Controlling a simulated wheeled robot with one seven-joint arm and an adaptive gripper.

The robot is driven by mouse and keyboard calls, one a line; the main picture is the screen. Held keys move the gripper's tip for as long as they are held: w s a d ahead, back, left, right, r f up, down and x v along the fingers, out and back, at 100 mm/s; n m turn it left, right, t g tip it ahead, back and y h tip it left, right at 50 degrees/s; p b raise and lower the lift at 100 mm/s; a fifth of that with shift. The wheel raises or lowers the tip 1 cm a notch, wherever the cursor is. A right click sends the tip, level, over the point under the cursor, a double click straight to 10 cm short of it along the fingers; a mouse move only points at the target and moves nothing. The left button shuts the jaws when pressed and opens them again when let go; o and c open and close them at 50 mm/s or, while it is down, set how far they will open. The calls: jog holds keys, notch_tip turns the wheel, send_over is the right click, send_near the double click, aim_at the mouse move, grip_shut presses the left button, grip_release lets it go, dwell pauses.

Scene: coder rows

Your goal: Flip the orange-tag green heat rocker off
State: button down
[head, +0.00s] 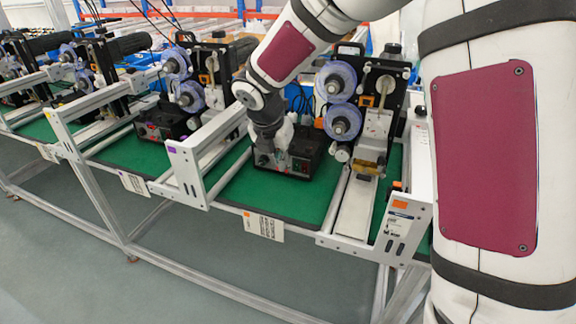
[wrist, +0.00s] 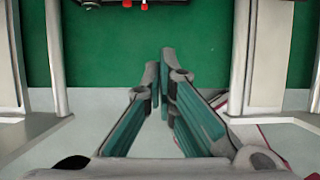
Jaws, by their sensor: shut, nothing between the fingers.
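A black control box (head: 306,152) stands on a green mat in the head view, partly behind my wrist. Its front shows small red and green rocker-like parts (head: 301,166), too small to read their positions. An orange tag (head: 400,204) is on the frame end plate to the right of this bay. My gripper (wrist: 160,75) is shut and empty in the wrist view, its fingertips over the mat's front part. The control box's front edge (wrist: 85,3) with red parts shows at the top of that view, apart from the fingertips. No green rocker is visible there.
White frame rails (head: 200,160) flank the bay. Similar bays stretch to the left, one with a purple tag (head: 171,150). A printed card (head: 263,225) hangs at the front edge. The green mat (wrist: 210,60) is clear around my fingers.

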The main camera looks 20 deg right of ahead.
aim_at(297, 167)
jog(key=shift+f, duration=0.1)
jog(key=b+x, duration=0.1)
jog(key=x, duration=0.8)
jog(key=shift+f, duration=0.2)
jog(key=shift+w+d+f, duration=0.1)
jog(key=shift+w+d, duration=0.65)
jog(key=shift+w, duration=0.2)
jog(key=shift+w+d+r, duration=0.2)
jog(key=shift+w+d, duration=0.3)
jog(key=shift+w, duration=0.25)
jog(key=g+p, duration=0.1)
jog(key=p, duration=0.1)
jog(key=shift+w+d+r+y+p, duration=0.35)
jog(key=shift+d+r+y, duration=0.05)
jog(key=shift+w+a+f, duration=0.1)
jog(key=shift+f, duration=0.1)
jog(key=shift+r, duration=0.2)
